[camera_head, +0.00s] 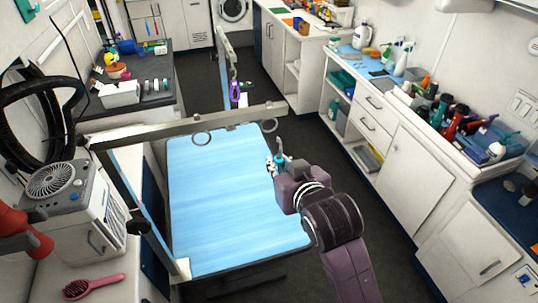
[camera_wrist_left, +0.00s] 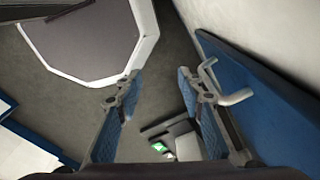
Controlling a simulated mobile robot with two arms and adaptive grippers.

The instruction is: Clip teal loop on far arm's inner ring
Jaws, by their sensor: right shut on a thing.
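My right gripper (camera_head: 277,165) is shut on a small teal loop (camera_head: 280,147), held above the blue grooming table (camera_head: 225,215). Much of the loop is hidden by the fingers. The near bar (camera_head: 175,128) crosses above the table with two grey rings, one near its middle (camera_head: 202,139) and one near its right end (camera_head: 269,126). Farther back is the far arm (camera_head: 225,62); a purple loop (camera_head: 236,92) hangs from it. Its rings are too small to tell apart. My left gripper (camera_wrist_left: 158,75) is open and empty in the left wrist view; the head view does not clearly show it.
A white counter with drawers (camera_head: 380,115) and bottles lines the right side. A dark-topped counter (camera_head: 155,98) stands at the left back. A fan unit (camera_head: 62,185) and a pink brush (camera_head: 93,287) are at the near left. Grey floor is clear between table and cabinets.

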